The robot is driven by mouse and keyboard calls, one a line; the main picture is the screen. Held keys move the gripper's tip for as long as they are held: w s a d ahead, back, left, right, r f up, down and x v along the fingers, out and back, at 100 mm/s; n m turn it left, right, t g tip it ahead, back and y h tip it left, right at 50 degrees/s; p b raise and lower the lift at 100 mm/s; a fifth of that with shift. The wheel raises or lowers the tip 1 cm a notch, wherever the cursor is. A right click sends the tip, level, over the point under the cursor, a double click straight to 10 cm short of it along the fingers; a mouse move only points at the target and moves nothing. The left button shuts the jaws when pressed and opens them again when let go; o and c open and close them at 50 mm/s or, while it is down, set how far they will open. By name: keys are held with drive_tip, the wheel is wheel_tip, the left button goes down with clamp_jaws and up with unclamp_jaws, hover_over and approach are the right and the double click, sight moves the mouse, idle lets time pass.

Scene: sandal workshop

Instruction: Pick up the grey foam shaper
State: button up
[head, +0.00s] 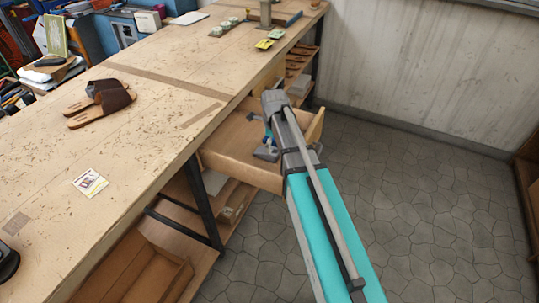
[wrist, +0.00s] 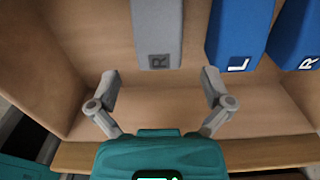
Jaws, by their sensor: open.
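A grey foam shaper (wrist: 157,30) marked R lies in the open wooden drawer, its lettered end toward me in the wrist view. My gripper (wrist: 160,77) is open and empty, with its fingers spread wider than the shaper. In the picture the fingertips stand left and right of its near end, just short of it. The height between them is hard to tell.
Two blue shapers, marked L (wrist: 240,30) and R (wrist: 299,40), lie right of the grey one in the wrist view. The drawer's front wall (wrist: 262,152) is close below the gripper. Brown sandals (head: 100,101) and a small card (head: 90,183) lie on the workbench (head: 150,150).

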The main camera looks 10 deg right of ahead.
sight(273, 151)
drive_tip(key=shift+a+f+b, duration=0.1)
drive_tip(key=shift+f+b, duration=2.15)
drive_tip(key=shift+f, duration=0.15)
drive_tip(key=shift+s, duration=0.1)
drive_tip(key=c, duration=0.7)
